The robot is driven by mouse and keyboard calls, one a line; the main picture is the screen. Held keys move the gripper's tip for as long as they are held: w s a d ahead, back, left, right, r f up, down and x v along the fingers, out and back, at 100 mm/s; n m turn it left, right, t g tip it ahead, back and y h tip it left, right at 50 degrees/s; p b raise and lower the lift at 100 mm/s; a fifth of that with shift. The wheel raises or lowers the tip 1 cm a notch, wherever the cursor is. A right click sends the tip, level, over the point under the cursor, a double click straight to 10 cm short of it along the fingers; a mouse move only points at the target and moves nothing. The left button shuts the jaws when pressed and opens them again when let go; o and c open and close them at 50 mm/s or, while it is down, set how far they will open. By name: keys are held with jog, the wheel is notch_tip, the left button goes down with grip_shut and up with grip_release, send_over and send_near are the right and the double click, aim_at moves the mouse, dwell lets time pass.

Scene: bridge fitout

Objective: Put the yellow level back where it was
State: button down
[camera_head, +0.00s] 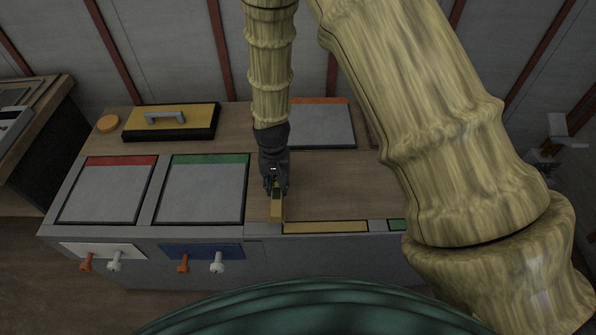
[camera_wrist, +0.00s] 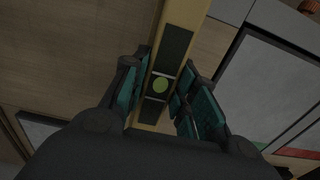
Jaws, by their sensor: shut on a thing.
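The yellow level (camera_head: 277,209) is held in my gripper (camera_head: 275,188), which is shut on it, above the wooden bench top near its front edge. In the head view the level shows nearly end-on, so its length is hard to judge. A yellow strip (camera_head: 325,227) lies along the bench front, just right of the level. Whether the level touches the bench cannot be told.
Grey trays with a red edge (camera_head: 107,190) and a green edge (camera_head: 203,189) stand left; an orange-edged tray (camera_head: 321,124) is behind. Pegs (camera_head: 183,263) project from the front. Bare wood lies right.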

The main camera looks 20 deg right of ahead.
jog(key=w+d, duration=0.2)
jog(key=w+d+p, duration=0.1)
jog(key=w+d, duration=0.1)
jog(key=d, duration=0.1)
jog(key=w+d, duration=0.1)
jog(key=d, duration=0.1)
jog(key=shift+w+d+f, duration=0.4)
jog(key=shift+f+p, duration=0.6)
jog(key=shift+f, duration=1.2)
jog(key=c, duration=1.1)
grip_release()
jog(key=shift+f, duration=0.15)
jog(key=shift+r+b, duration=0.85)
jog(key=shift+r, duration=5.3)
